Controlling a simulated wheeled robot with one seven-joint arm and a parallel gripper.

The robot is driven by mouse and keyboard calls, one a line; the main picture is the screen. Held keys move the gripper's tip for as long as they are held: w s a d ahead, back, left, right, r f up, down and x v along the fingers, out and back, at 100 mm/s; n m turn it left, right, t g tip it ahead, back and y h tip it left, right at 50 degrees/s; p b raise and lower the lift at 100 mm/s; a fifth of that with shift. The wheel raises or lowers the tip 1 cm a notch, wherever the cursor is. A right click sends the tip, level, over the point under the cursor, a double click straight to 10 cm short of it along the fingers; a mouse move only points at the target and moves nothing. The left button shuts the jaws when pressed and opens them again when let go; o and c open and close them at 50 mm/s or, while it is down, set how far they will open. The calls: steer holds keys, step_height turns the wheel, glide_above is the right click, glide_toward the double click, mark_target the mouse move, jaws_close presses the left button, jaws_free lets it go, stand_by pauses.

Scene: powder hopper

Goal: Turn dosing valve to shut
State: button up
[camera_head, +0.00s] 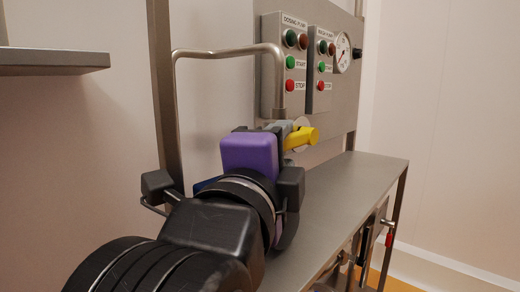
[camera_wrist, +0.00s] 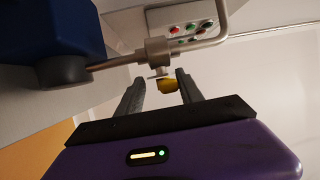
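The dosing valve's yellow handle (camera_head: 303,138) points to the right, just past my gripper's fingers in the head view. Whether a finger touches the handle I cannot tell.
A steel pipe (camera_head: 225,52) bends down to the valve. Behind stands a panel (camera_head: 283,68) with lamps and start and stop buttons, and a gauge (camera_head: 343,53). A steel bench (camera_head: 345,190) runs below. A blue body (camera_wrist: 55,30) is close at the wrist view's upper left.

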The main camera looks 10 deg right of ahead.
steer(key=v, duration=0.7)
steer(key=shift+s+a, duration=0.2)
steer(key=shift+s, duration=0.05)
